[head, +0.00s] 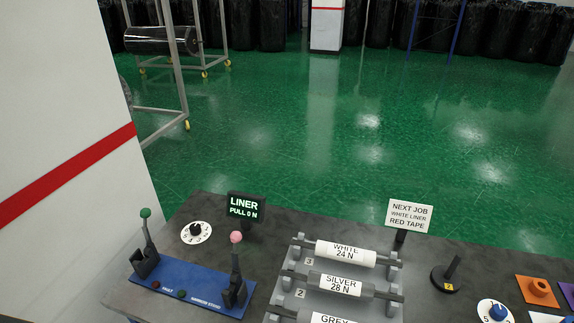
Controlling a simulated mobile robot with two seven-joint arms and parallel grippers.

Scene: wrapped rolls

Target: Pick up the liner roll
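A rack (299,262) on the dark table holds several rolls lying across it. The farthest roll is white (345,253), labelled "WHITE 24 N". In front of it lies a roll labelled "SILVER 28 N" (341,285). A roll labelled "GREY" (335,319) is cut off by the bottom edge. A white sign (409,215) behind the rack names a white liner and red tape. Neither of my grippers is in view.
A blue lever base (190,289) with two upright levers stands left of the rack. A lit display (245,207) reads "LINER PULL 0 N". A black post (448,272), dials and an orange piece (538,290) are at right. Green floor lies beyond.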

